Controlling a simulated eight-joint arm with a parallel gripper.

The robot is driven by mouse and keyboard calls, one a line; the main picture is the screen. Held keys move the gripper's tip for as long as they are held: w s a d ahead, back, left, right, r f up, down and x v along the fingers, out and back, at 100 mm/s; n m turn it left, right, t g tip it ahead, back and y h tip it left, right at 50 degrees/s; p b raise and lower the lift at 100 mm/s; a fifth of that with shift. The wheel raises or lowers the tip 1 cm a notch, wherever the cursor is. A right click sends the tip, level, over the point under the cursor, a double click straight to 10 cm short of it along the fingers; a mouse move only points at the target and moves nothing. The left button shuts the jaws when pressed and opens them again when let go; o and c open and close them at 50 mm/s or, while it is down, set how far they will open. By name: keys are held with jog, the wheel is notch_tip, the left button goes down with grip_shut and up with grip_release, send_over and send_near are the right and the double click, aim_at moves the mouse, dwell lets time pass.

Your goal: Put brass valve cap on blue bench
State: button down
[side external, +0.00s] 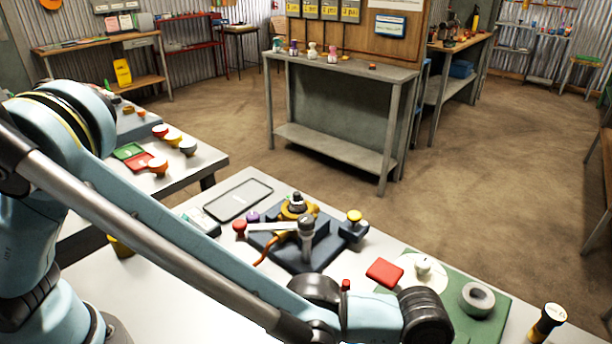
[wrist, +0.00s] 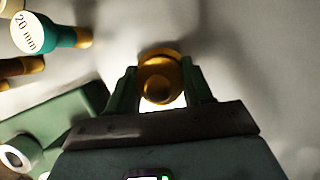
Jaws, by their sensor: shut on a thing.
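In the wrist view my gripper (wrist: 160,88) is shut on a brass-coloured cap (wrist: 158,66), which sits between its two dark green fingers. A pale surface lies behind it, and I cannot tell the gap between them. In the side external view my arm reaches along the front bench, but its gripper end is out of the picture. No bench in view is plainly the blue one. A blue-framed piece (side external: 421,90) shows partly behind the grey workbench (side external: 345,64), and a blue-grey top (side external: 138,122) lies at the left, partly hidden by my arm.
A teal 20 mm piece (wrist: 42,34) lies left of my gripper. Floor (side external: 490,180) is open.

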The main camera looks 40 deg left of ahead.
notch_tip(320, 180, up, 21)
jog(key=w+a+n, duration=0.1)
jog(key=w+a, duration=0.4)
jog(key=w, duration=0.3)
jog(key=w+a+n, duration=0.1)
jog(key=w+a, duration=0.4)
jog(key=w, duration=0.3)
jog(key=w+a+n+t, duration=0.2)
jog(key=w+a, duration=0.7)
jog(key=a, duration=0.3)
jog(key=f, duration=2.1)
jog(key=shift+w, duration=0.25)
jog(key=shift+f, duration=0.2)
jog(key=shift+c, duration=2.3)
grip_release()
jog(key=shift+r, duration=0.1)
